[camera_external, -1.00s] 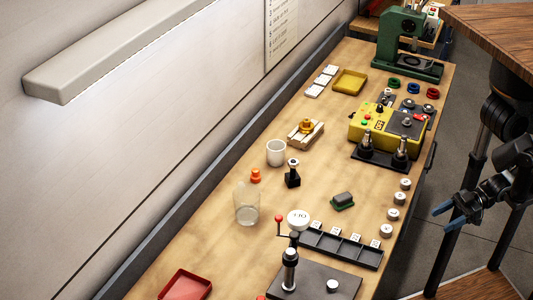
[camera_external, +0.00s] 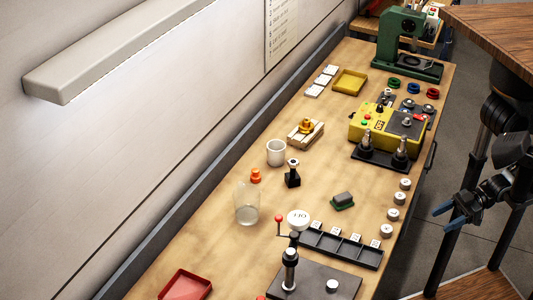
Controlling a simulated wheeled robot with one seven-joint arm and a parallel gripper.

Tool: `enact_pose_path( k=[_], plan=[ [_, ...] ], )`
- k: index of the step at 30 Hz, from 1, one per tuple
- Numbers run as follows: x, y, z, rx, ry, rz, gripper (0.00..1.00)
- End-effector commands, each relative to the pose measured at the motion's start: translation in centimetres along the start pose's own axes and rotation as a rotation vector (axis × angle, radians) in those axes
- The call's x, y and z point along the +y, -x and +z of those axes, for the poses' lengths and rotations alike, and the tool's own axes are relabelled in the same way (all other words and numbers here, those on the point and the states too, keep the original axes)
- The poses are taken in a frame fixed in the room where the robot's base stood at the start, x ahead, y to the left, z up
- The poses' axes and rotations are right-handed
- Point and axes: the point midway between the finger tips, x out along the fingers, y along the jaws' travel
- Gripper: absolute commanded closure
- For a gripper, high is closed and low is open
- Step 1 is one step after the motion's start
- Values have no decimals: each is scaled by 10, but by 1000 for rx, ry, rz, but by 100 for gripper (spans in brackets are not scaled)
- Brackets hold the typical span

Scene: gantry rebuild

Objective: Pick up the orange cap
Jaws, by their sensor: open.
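The small orange cap (camera_external: 256,176) stands on the wooden workbench (camera_external: 225,250), just behind a clear glass jar (camera_external: 247,205) and in front of a white cup (camera_external: 276,152). My gripper (camera_external: 449,217), with blue fingertips, is off the right side of the bench, over the floor. It is open and empty, far to the right of the cap. An orange-yellow knobbed piece (camera_external: 305,126) sits on a wooden block farther back.
A black stand (camera_external: 292,176) is right of the cap. A white round dial (camera_external: 298,220) and a black divided tray (camera_external: 340,247) lie nearer. A yellow control box (camera_external: 385,125) stands at the back right. A wall runs along the left. A red tray (camera_external: 186,286) lies at the front.

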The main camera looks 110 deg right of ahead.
Motion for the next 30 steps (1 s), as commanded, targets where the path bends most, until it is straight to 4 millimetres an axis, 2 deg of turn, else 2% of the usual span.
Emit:
enact_pose_path(
  k=[3,9,14,17,23,30],
  plan=[
    [0,0,0,0,0,0,45],
    [0,-1,0,2,5,0,45],
    [7,-16,0,33,151,17,45],
    [19,-37,1,70,366,50,45],
    [53,-92,1,126,901,173,45],
    [103,-161,-13,101,1525,380,45]
  ],
)
